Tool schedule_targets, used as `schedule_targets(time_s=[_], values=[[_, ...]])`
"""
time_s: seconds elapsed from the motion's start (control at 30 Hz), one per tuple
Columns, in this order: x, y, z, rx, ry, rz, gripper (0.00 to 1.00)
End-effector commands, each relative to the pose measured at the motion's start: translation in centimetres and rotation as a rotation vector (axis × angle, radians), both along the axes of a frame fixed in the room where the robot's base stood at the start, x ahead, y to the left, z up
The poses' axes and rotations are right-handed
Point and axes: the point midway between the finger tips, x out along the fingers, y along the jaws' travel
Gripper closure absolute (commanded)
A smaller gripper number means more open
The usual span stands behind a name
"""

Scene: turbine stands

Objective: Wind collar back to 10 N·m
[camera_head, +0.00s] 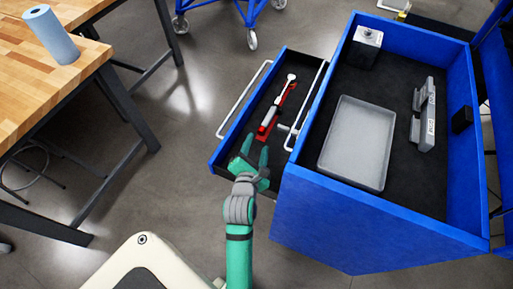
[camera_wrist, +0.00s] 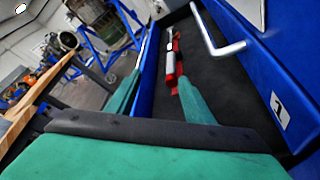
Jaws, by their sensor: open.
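A torque wrench (camera_head: 270,116) lies in the open blue drawer (camera_head: 223,142), its round head towards the far end and its handle towards me. Red parts show along and beside it. In the wrist view its silver and red handle (camera_wrist: 170,65) shows near the right fingertip. My gripper (camera_head: 256,146) is open and empty, at the near end of the drawer, just short of the handle. In the wrist view the left finger is by the drawer's side wall and the right finger is over the dark drawer floor. The collar's scale is too small to read.
The blue cabinet (camera_head: 340,230) stands to the right, with a grey tray (camera_head: 352,150), a grey bracket-like part (camera_head: 424,115) and a small metal container (camera_head: 366,45) on top. Drawer handles (camera_head: 310,105) rise close to the wrench. A wooden workbench (camera_head: 40,75) stands left.

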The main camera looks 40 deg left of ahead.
Motion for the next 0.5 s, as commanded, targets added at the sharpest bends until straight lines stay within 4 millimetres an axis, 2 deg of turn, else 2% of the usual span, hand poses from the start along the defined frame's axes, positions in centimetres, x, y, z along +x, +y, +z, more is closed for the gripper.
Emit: schedule_targets(time_s=[0.17,0.5], values=[[-0.81,-0.52,0.42,0.000,0.000,0.000,0.53],[-0.84,-0.46,0.36,-0.004,-0.001,0.000,0.53]])
